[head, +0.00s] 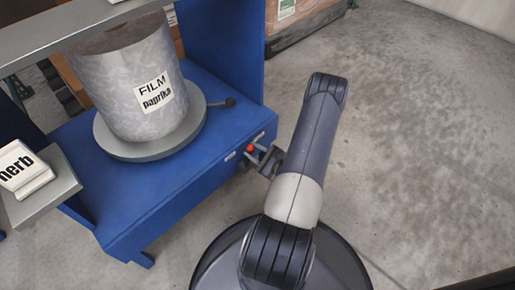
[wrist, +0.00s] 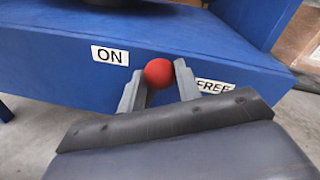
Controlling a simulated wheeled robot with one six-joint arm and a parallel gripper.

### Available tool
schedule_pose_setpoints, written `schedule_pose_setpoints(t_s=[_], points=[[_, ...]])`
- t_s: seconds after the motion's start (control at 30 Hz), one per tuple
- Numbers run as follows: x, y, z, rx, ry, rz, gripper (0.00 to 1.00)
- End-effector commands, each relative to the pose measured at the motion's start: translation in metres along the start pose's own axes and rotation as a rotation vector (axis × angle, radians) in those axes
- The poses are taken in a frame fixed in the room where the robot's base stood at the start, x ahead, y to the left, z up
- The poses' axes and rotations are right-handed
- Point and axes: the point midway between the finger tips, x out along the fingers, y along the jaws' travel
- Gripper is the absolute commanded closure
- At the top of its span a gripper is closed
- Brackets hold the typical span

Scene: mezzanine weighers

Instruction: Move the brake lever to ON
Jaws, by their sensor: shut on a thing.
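The brake lever's red ball knob (wrist: 158,72) is between the two fingers of my gripper (wrist: 158,84) in the wrist view. The knob stands between the white ON label (wrist: 110,55) on the left and the FREE label (wrist: 213,86) on the right, the latter partly covered by a finger. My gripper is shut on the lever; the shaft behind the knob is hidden. In the head view the red knob (head: 251,149) shows at the front of the blue stand (head: 190,190), with my gripper (head: 262,156) at it.
A roll labelled FILM paprika (head: 135,85) stands on a round grey turntable (head: 150,150) on the blue stand. A grey shelf with a "herb" block (head: 22,170) juts out at left. A crate (head: 300,25) stands behind. The concrete floor at right is clear.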

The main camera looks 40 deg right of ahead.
Motion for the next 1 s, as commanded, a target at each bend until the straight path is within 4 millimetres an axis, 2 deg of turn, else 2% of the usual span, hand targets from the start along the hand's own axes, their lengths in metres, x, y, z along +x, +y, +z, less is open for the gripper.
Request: schedule_pose_setpoints(t_s=[0.5,1.0], points=[[0.004,0.04,0.018,-0.411,0.046,-0.005,1.0],[0.005,0.052,0.023,-0.55,0.063,-0.008,1.0]])
